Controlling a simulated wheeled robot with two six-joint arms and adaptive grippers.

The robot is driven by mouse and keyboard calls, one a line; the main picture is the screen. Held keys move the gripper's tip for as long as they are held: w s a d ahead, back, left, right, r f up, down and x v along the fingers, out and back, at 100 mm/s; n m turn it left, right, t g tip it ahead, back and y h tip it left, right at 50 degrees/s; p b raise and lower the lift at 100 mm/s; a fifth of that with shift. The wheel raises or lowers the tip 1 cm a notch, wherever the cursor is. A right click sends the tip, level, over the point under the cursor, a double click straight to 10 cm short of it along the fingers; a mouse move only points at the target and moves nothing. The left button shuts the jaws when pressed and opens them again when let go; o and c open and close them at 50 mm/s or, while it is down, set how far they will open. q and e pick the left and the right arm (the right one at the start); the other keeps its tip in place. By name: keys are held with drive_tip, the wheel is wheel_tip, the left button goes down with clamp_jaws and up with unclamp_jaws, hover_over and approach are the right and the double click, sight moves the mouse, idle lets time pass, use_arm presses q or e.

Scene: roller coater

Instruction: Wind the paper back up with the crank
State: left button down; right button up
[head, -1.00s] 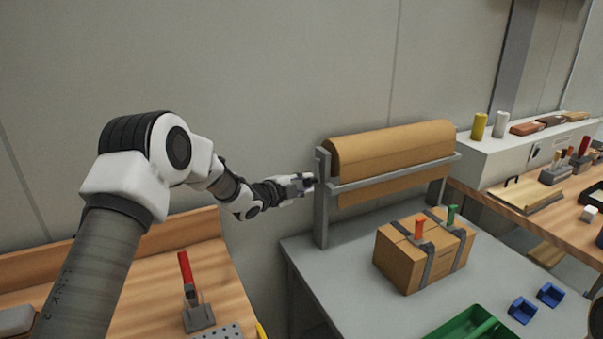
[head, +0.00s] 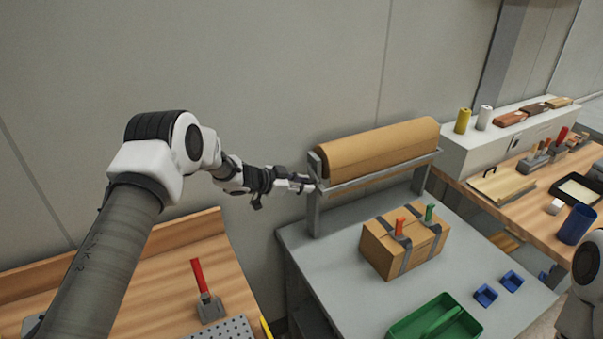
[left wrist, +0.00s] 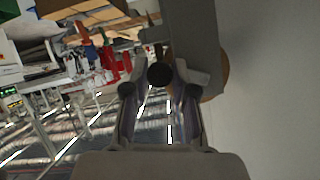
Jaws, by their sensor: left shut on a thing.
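The brown paper roll (head: 385,147) sits in a grey metal stand (head: 314,210) at the back of the grey table. Only a narrow strip of paper shows below the stand's front bar. My left gripper (head: 306,186) is at the left end of the stand, shut on the crank. In the left wrist view, a dark round knob, the crank handle (left wrist: 160,75), sits between the two fingers of my left gripper (left wrist: 159,84). The rest of the crank is mostly hidden by the gripper. My right gripper is not in view.
A strapped cardboard box (head: 405,242) stands on the grey table (head: 345,265) in front of the roll. A green tray (head: 437,318) and small blue bins (head: 486,295) are nearer. A wooden bench (head: 150,285) with a red-handled tool (head: 204,290) lies left.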

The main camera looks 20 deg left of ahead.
use_arm(q)
drive_tip(key=shift+d+r+n+g+h+p, duration=0.1)
drive_tip(key=shift+r+n+g+h+p, duration=0.45)
drive_tip(key=shift+r+n+p, duration=0.2)
drive_tip(key=shift+r+n+g+h, duration=0.35)
drive_tip(key=shift+r+n+h, duration=0.2)
drive_tip(key=shift+n, duration=0.4)
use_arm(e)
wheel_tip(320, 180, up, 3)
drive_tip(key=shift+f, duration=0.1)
use_arm(q)
drive_tip(key=shift+r+p, duration=0.15)
drive_tip(key=shift+p, duration=0.15)
drive_tip(key=c, duration=1.2)
unclamp_jaws()
drive_tip(key=shift+w, duration=0.1)
drive_tip(key=v, duration=1.2)
